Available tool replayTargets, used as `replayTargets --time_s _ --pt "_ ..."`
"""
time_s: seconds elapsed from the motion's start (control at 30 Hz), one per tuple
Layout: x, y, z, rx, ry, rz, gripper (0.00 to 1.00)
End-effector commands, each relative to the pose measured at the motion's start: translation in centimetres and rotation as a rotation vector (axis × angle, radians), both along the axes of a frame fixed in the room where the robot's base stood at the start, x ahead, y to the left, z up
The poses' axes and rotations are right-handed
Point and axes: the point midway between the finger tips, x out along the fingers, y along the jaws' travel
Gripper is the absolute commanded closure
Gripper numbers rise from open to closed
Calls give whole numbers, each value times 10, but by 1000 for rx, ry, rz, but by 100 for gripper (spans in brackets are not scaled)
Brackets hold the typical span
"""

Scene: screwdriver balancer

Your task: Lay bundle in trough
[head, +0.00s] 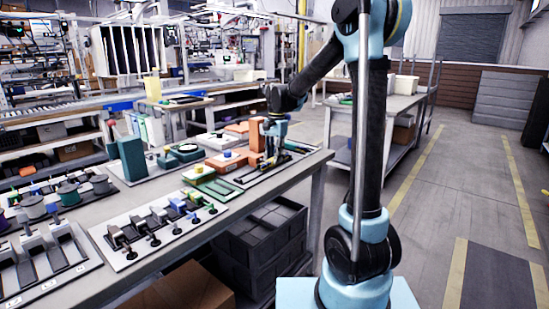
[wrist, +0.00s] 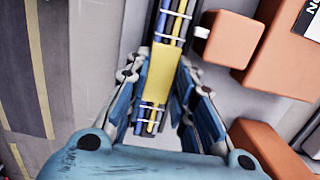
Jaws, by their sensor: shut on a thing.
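My gripper (wrist: 159,74) is shut on a bundle (wrist: 163,64) of thin blue, yellow and dark rods with a yellow band around its middle. In the wrist view the bundle runs lengthwise between the two fingers, and its far end leaves the top edge. In the head view my gripper (head: 276,128) points down over the far right end of the workbench, beside orange blocks. A low dark tray (head: 246,180) lies on the bench below it. I cannot tell which part is the trough, or whether the bundle touches anything beneath it.
Orange blocks (wrist: 224,38) stand close to the right of the bundle in the wrist view. The long bench (head: 190,225) also carries a white board with several dark clips (head: 158,225) and a green block (head: 131,158). Open floor (head: 420,215) lies to the right.

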Motion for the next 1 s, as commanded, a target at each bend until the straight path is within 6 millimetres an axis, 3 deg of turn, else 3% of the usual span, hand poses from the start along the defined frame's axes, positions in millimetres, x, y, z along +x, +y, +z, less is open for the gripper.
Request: replayTargets --time_s 0.3,0.33,0.43,0.83,1.0 --pt "0 0 0 0 0 0 100" --pt "0 0 0 0 0 0 75" --pt "0 0 0 0 0 0 54" --pt "0 0 3 0 0 1 54" --pt "1 -1 20 0 0 0 54"
